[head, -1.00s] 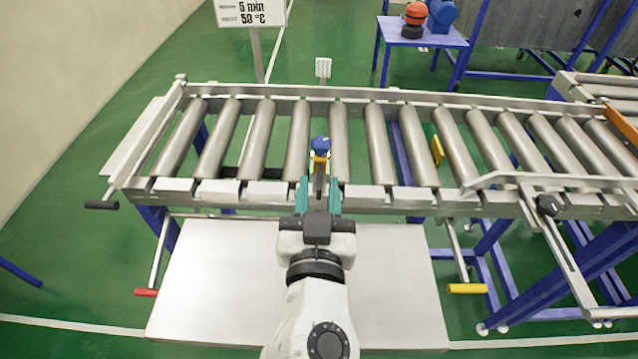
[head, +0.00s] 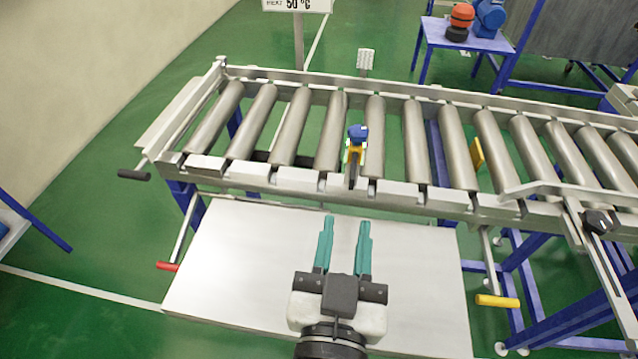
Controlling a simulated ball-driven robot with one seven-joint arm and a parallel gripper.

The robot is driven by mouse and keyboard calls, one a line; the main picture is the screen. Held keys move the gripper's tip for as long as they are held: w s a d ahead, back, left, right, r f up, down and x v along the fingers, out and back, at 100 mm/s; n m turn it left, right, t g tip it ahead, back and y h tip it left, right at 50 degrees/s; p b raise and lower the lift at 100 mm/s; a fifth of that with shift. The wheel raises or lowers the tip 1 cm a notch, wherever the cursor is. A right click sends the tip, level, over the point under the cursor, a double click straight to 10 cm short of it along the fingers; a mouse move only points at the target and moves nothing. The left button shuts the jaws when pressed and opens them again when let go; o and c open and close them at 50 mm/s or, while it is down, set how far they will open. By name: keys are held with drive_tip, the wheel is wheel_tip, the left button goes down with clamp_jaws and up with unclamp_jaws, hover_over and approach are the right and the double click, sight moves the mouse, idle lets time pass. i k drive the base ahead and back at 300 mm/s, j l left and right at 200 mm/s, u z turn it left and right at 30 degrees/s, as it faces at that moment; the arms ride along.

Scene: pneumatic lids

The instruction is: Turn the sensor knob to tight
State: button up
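The sensor (head: 355,155) stands at the near rail of the roller conveyor, between two rollers. I cannot tell from here whether the knob sits at tight. My gripper (head: 344,225) is over the white table, short of the conveyor and apart from the sensor. Its two teal fingers are spread with a gap between them, and nothing is in it.
The roller conveyor (head: 290,179) spans the view. A white table (head: 235,250) lies in front of it. A red handle (head: 167,267), a yellow handle (head: 497,301) and a black handle (head: 134,175) stick out near it. A blue-legged stand is at the back right.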

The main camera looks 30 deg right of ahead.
sight(358, 134)
drive_tip(key=k+j, duration=0.8)
drive_tip(key=j, duration=0.1)
